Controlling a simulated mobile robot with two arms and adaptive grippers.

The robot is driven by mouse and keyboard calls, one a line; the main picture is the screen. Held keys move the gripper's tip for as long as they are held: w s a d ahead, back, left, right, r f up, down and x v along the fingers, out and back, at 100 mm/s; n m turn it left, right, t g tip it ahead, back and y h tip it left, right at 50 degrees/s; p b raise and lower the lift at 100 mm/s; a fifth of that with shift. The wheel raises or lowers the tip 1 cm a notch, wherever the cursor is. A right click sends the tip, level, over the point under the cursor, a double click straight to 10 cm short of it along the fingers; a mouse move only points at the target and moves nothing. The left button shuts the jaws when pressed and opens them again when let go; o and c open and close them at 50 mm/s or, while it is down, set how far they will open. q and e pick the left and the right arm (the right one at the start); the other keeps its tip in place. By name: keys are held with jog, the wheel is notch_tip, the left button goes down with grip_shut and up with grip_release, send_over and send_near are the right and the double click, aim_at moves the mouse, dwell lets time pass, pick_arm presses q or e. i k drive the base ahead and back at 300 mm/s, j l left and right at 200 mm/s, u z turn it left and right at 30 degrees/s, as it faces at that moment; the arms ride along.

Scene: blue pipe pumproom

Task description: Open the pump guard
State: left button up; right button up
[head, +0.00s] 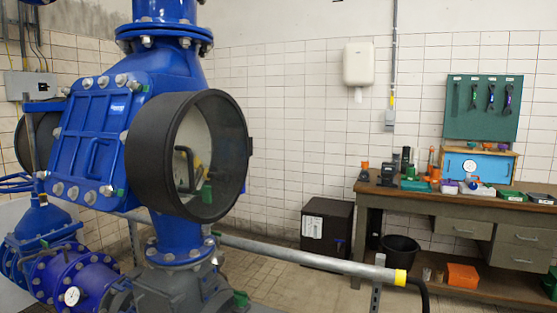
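A large blue pump body (150,75) stands at the left. A round black guard (150,160) with a pale, see-through-looking face (215,135) sits on its near side and appears closed. A dark handle-like part (186,165) with yellow and green bits shows within the round face; I cannot tell whether it is on or behind it. A small dark tab (249,147) sticks out at the guard's right rim. A blue bolted plate with a handle (90,150) is left of the guard. Neither of my grippers is in view.
A workbench (440,205) with tools stands at the right. A black box (327,230) and a black bucket (400,250) are on the floor.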

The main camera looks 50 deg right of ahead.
aim_at(175, 126)
jog(key=z, duration=1.3)
